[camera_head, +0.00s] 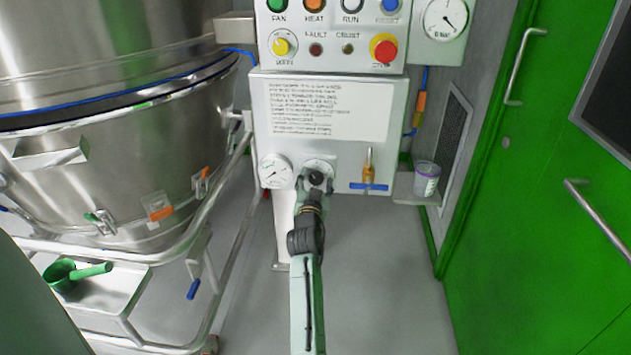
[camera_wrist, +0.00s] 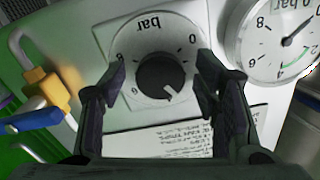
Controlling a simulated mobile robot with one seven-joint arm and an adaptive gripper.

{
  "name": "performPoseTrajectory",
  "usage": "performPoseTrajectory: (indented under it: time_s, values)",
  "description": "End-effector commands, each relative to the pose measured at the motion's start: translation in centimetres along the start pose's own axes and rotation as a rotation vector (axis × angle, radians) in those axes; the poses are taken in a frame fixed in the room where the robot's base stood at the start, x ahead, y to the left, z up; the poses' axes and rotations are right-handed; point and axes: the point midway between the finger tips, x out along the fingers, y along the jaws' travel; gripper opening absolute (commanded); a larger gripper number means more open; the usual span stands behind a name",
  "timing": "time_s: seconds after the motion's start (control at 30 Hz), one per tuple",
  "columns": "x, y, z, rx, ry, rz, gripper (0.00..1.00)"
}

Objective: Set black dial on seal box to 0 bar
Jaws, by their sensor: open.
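The black dial (camera_wrist: 158,75) sits on a round white scale marked in bar, on the grey seal box (camera_head: 345,155). In the wrist view the scale appears upside down, with 0 at the upper right; the dial's white mark points to the lower right, away from 0. Some numerals are hidden by the fingers. My gripper (camera_wrist: 160,68) is open, with one finger on each side of the dial and gaps between them and the knob. In the head view my gripper (camera_head: 317,182) covers most of the dial.
A white gauge (camera_head: 275,171) is beside the dial, and a brass valve with a blue handle (camera_head: 369,186) is on its other side. A button panel (camera_head: 333,35) is above. A steel vessel (camera_head: 115,130) stands left, a small tub (camera_head: 426,180) on a shelf right, and a green door (camera_head: 540,190) beyond.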

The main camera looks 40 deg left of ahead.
Motion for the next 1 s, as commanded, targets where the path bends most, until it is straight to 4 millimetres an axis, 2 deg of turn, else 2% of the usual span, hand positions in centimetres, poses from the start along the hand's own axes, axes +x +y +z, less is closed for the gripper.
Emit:
performPoseTrajectory:
  time_s: [0.13, 0.83, 1.0]
  values:
    - [-0.01, 0.0, 0.0, 0.0, 0.0, 0.0, 0.56]
    - [-0.04, -0.03, 0.0, 0.0, 0.0, 0.0, 0.1]
    - [-0.04, -0.02, 0.0, -0.005, 0.0, 0.0, 0.08]
